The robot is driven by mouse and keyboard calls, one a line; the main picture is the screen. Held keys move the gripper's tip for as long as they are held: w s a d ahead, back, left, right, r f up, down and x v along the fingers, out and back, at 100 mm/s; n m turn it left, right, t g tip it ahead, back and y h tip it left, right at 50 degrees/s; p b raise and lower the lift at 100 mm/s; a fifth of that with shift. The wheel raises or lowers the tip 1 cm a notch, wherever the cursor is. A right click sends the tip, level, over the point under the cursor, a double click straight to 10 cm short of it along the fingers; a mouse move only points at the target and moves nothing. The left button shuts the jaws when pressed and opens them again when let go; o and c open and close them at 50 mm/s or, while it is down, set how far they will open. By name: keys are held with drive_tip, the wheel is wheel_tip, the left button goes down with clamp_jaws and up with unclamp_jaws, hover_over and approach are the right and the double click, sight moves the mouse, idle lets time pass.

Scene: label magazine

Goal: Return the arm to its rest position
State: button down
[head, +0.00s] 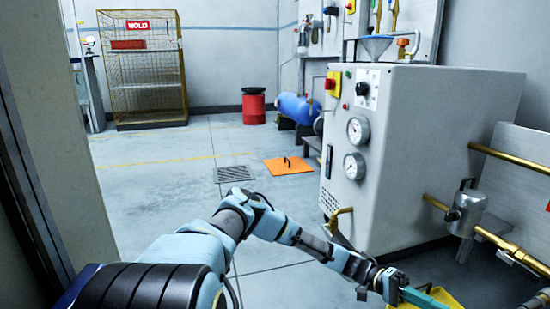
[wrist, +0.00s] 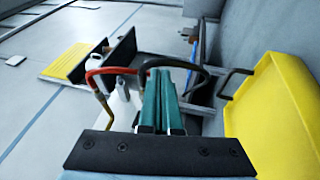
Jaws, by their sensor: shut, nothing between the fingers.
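My gripper (head: 424,297) is at the end of my arm, low at the right of the head view, in front of the grey machine cabinet (head: 428,120). In the wrist view its teal fingers (wrist: 160,98) are together, with nothing seen between them. My arm reaches from the bottom left across to the lower right, bent at a raised elbow. In the head view a yellow tray (head: 440,296) is partly hidden behind the gripper. A yellow surface (wrist: 270,115) stands at the right of the wrist view, apart from the fingers.
The cabinet carries gauges and brass pipes (head: 500,243) at the right. An orange floor plate (head: 288,166) and a grate (head: 234,174) lie on the floor. A wire cage (head: 147,75) and red drum (head: 253,105) stand behind. A wall edge (head: 50,150) is at left; mid-floor is clear.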

drive_tip(key=w+a+r+n+t+y+p, duration=0.1)
drive_tip(key=w+a+r+t+y+p, duration=0.2)
drive_tip(key=a, duration=0.5)
drive_tip(key=w+a+r+n+t+y+p, duration=0.1)
drive_tip(key=w+a+r+t+y+p, duration=0.2)
drive_tip(key=a, duration=0.4)
drive_tip(key=w+a+r+n+t+y+p, duration=0.1)
drive_tip(key=a+r+n+t+y+p, duration=0.15)
drive_tip(key=a+r+t, duration=0.4)
drive_tip(key=w+a+r+n+t+y+p, duration=0.3)
drive_tip(key=a+r+n+t+p, duration=0.4)
drive_tip(key=a+r, duration=1.4)
wheel_tip(320, 180, up, 37)
drive_tip(key=m+p, duration=0.1)
drive_tip(key=p, duration=3.8)
drive_tip(key=shift+w+a+g, duration=0.15)
drive_tip(key=shift+a+g, duration=0.1)
drive_tip(key=shift+g, duration=0.1)
drive_tip(key=shift+h, duration=0.25)
